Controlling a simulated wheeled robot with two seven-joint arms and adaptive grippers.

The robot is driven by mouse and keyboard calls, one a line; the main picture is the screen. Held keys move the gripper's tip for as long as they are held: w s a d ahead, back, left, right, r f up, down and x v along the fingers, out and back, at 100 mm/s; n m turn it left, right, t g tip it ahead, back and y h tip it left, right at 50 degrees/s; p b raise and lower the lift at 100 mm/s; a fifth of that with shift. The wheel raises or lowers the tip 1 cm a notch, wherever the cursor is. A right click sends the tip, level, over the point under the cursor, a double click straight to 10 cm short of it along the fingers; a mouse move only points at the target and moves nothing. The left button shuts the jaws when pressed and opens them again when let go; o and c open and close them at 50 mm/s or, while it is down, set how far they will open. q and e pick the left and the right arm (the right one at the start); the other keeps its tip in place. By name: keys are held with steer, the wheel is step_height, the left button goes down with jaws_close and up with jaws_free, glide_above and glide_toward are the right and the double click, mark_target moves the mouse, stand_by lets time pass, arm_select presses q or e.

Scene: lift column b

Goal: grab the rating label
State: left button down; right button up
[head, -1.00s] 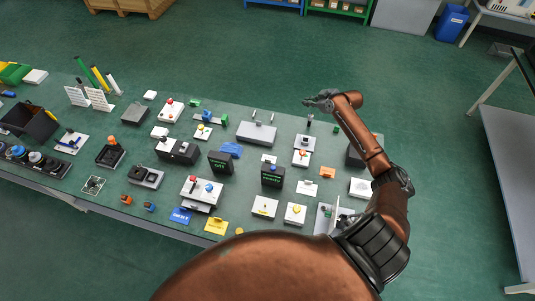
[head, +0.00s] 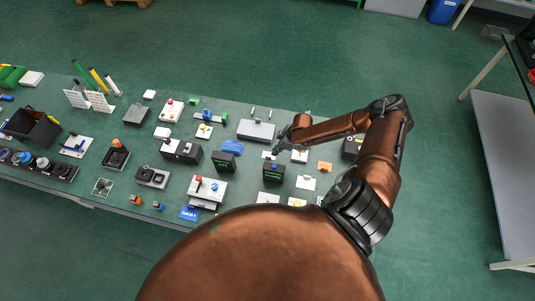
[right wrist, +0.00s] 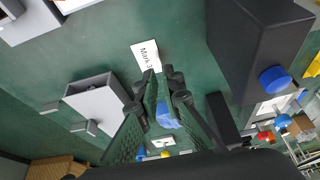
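A small white label (right wrist: 146,55) with black print, seeming to read "Mark 3", lies on the green table top (right wrist: 190,70) in the right wrist view. It also shows as a small white card (head: 267,154) in the head view. I cannot tell for sure that it is the rating label. My right gripper (right wrist: 161,77) is open and empty, with its fingertips just short of the label and overlapping its lower edge in the picture. In the head view the right gripper (head: 281,150) is just right of the card. My left gripper is not in view.
A grey box with two posts (head: 256,130) stands behind the label. A black display box with a blue button (head: 273,172) stands close in front. A blue mat (head: 232,147) lies to the left.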

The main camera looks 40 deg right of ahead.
mark_target(270, 157)
steer(key=p+x, duration=0.1)
steer(key=x, duration=0.6)
steer(key=shift+w, duration=0.25)
jaws_close()
